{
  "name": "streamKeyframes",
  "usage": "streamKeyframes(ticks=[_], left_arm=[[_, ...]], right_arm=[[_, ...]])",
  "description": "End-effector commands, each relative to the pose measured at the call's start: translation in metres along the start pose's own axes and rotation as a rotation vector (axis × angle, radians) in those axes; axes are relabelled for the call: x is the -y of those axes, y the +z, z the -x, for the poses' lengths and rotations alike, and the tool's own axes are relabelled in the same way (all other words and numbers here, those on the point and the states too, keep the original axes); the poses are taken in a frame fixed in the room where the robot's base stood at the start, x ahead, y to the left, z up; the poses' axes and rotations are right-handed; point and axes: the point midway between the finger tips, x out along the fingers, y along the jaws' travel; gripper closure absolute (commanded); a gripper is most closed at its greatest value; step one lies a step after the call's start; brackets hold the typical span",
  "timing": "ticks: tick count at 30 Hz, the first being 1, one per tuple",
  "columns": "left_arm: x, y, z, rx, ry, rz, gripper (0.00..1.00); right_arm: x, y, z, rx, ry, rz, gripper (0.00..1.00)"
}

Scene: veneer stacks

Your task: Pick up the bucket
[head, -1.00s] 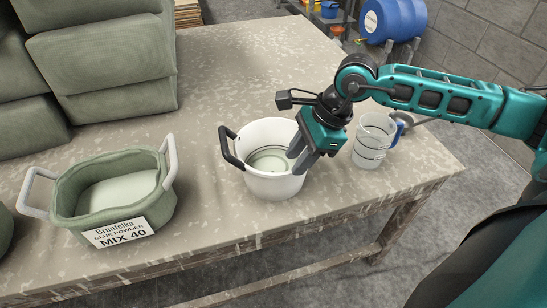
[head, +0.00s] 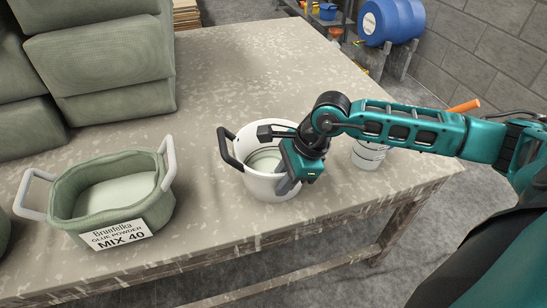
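The bucket (head: 262,187) is white with dark handles and stands upright near the front edge of the table. Its left handle (head: 229,147) is in plain view; its right side is hidden by my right gripper. My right gripper (head: 288,187) points down at the bucket's right rim, with its fingers at or just over the rim. The fingers are mostly hidden, so I cannot tell whether they are closed or touching it. My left gripper is out of view.
A green bag of glue powder (head: 110,205) with pale handles stands on the table (head: 240,75) to the left. Stacked green sacks (head: 100,60) are behind it. A clear measuring jug (head: 366,155) stands right of the bucket, partly behind my arm. A blue drum (head: 393,20) is beyond the table.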

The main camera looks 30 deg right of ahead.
Motion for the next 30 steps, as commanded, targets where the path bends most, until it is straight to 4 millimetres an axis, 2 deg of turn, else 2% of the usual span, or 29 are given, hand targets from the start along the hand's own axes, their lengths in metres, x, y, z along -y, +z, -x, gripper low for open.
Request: streamKeyframes(ticks=[1,6,30], left_arm=[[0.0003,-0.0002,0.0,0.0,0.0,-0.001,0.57],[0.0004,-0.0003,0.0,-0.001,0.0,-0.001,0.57],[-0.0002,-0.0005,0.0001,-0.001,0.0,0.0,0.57]], right_arm=[[0.0001,0.0,0.0002,0.0,0.0,0.0,0.83],[0.0001,0.0,0.0003,0.0,0.0,0.0,1.0],[0.0003,0.0001,0.0006,0.0,-0.001,0.0,1.0]])
